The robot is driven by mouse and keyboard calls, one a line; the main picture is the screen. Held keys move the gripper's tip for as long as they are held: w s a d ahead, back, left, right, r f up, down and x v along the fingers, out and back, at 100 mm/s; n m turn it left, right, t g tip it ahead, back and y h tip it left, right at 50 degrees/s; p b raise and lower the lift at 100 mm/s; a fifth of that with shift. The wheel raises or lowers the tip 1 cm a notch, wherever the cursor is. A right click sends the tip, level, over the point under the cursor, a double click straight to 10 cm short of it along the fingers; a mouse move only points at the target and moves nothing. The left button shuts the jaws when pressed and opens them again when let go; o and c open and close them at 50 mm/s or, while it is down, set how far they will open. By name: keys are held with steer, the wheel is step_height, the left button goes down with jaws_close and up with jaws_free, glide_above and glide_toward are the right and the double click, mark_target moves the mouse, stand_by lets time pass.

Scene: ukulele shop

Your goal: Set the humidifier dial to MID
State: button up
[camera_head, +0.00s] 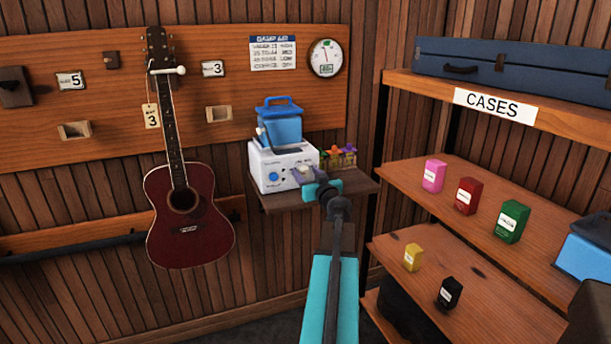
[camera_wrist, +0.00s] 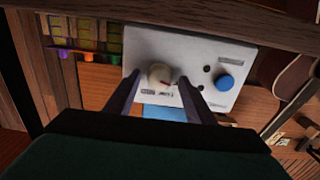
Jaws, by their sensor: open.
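The humidifier is a white box (camera_head: 268,160) with a blue tank (camera_head: 281,124) on top, on a small wall shelf. Its front panel (camera_wrist: 205,55) fills the middle of the wrist view. It carries a cream dial (camera_wrist: 158,73) with a red mark pointing right and slightly down in that view. A blue knob (camera_wrist: 224,82) sits beside two dark holes. Small labels under the dial are too blurred to read. My gripper (camera_wrist: 159,78) is open, with one finger on each side of the dial; contact cannot be told. It also shows at the box front (camera_head: 306,178) in the head view.
A chart (camera_head: 273,53) and a round gauge (camera_head: 325,58) hang above the humidifier. Colourful small items (camera_head: 338,155) stand right of it on the shelf (camera_head: 350,183). A red ukulele (camera_head: 188,222) hangs left. Shelves with small boxes (camera_head: 466,196) and a blue case (camera_head: 520,70) are right.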

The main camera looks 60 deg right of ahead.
steer(key=c, duration=0.9)
steer(key=shift+a, duration=0.2)
steer(key=shift+c, duration=0.8)
steer(key=shift+o, duration=0.2)
steer(key=shift+d, duration=0.1)
steer(key=shift+m+b, duration=0.5)
